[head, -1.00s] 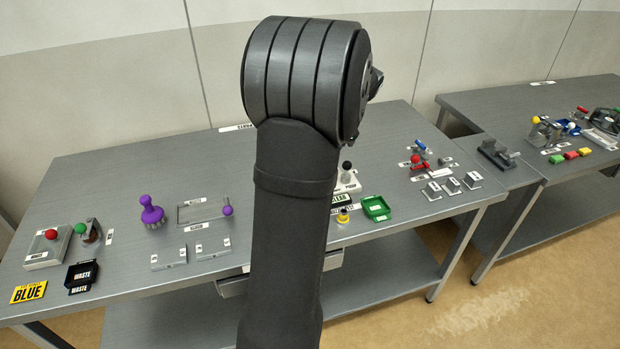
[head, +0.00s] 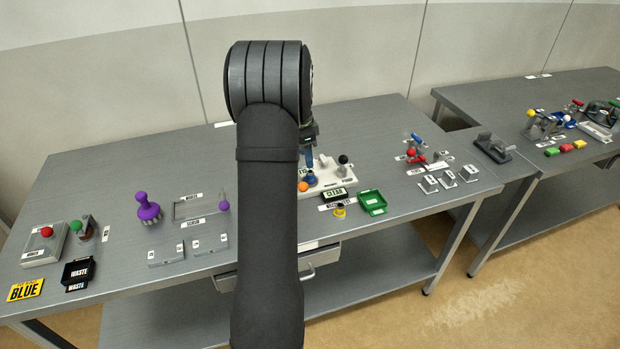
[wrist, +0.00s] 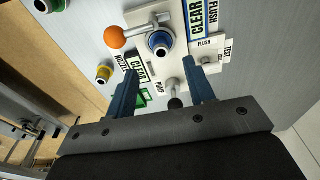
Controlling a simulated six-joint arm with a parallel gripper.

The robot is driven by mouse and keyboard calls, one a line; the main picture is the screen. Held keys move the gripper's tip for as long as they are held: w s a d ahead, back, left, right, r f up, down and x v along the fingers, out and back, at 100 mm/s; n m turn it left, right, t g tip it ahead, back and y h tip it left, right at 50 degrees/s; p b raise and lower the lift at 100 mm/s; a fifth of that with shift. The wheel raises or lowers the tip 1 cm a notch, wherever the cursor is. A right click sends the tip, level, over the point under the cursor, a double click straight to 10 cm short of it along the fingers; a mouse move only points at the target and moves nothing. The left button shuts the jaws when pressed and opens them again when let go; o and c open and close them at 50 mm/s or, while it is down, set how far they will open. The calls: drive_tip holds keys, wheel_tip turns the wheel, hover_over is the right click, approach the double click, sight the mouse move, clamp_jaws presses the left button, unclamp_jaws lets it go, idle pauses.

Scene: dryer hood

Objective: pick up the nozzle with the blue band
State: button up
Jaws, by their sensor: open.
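In the wrist view a round part with a blue band (wrist: 160,42) sits on a white plate, just beyond my fingertips. My gripper (wrist: 160,68) is open, with one blue finger on each side and nothing between the tips. In the head view the blue-banded part (head: 310,180) shows on the plate below my gripper (head: 309,160), partly hidden by my arm. A yellow-banded nozzle (wrist: 104,73) stands off the plate on the table; it also shows in the head view (head: 339,211).
The white plate (head: 345,181) carries an orange ball lever (wrist: 118,37) beside the blue-banded part, and a black knob (wrist: 176,103). A green tray (head: 372,203) and a CLEAR sign (head: 338,194) are close by. Bare table (head: 400,130) lies behind and right.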

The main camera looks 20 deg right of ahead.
drive_tip(key=f, duration=0.2)
drive_tip(key=d+f, duration=0.1)
drive_tip(key=f, duration=0.5)
drive_tip(key=shift+d, duration=0.2)
drive_tip(key=shift+r, duration=0.1)
clamp_jaws()
